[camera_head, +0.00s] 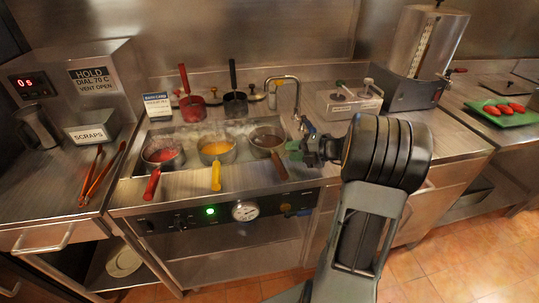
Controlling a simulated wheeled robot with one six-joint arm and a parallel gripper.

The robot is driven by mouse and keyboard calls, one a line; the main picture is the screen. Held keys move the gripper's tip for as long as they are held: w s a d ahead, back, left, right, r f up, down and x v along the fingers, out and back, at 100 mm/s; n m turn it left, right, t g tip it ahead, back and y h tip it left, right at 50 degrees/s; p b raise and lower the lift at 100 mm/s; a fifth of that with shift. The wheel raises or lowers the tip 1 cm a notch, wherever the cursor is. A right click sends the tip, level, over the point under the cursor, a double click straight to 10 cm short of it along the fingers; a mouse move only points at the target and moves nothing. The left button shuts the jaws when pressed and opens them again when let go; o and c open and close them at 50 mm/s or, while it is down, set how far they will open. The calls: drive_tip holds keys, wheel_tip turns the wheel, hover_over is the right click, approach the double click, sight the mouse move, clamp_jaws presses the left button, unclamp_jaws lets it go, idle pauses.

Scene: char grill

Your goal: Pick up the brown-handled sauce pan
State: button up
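The brown-handled sauce pan (267,140) sits in the steaming well of the counter, the rightmost of the front row. Its dark brown handle (279,166) points toward the front edge. The pan looks partly filled, but steam blurs its contents. My gripper (304,146) is just right of this pan, at the end of my arm reaching in from the lower right. It appears apart from the handle. The fingers are small and dark here, and their gap is unclear.
A red-handled pan (162,153) and a yellow-handled pan (216,149) stand left of it. Two upright-handled pans, red (191,106) and black (235,102), stand behind. A faucet (284,79) rises behind the well. Tongs (101,177) lie at left.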

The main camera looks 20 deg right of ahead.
sight(276, 151)
drive_tip(key=shift+x, duration=3.15)
drive_tip(key=shift+r, duration=0.1)
clamp_jaws()
drive_tip(key=shift+r, duration=0.15)
